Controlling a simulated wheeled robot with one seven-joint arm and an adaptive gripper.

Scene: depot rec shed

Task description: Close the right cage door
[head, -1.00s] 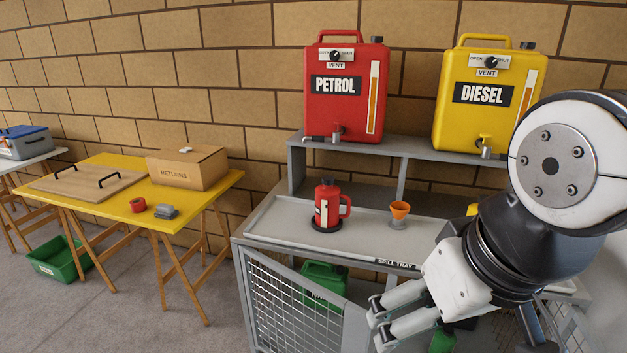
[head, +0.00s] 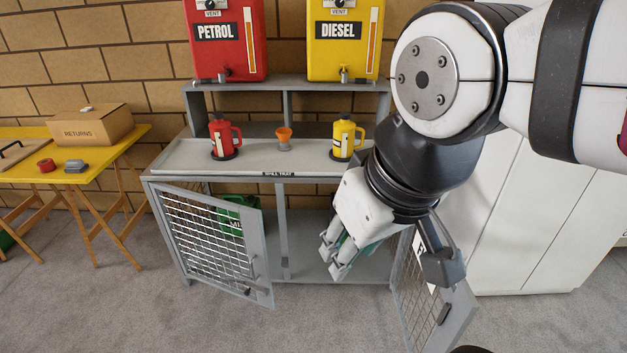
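The right cage door (head: 458,318), a grey frame with wire mesh, stands swung out to the front of the cabinet at the lower right. A white label and a dark latch piece show on it, and my arm hides its upper part. My gripper (head: 330,266) is in front of the right compartment, left of the open door and apart from it as seen here. Its two fingers show a gap and look open, with nothing clearly held. A green object (head: 368,256) behind the gripper is mostly hidden. The cabinet (head: 284,240) has a central post.
The left cage door (head: 218,243) also stands partly open, with a green can (head: 236,214) behind it. A red jug (head: 221,138), orange funnel (head: 283,137) and yellow jug (head: 346,138) stand on the top tray. White cabinets (head: 530,215) are at right. The front floor is clear.

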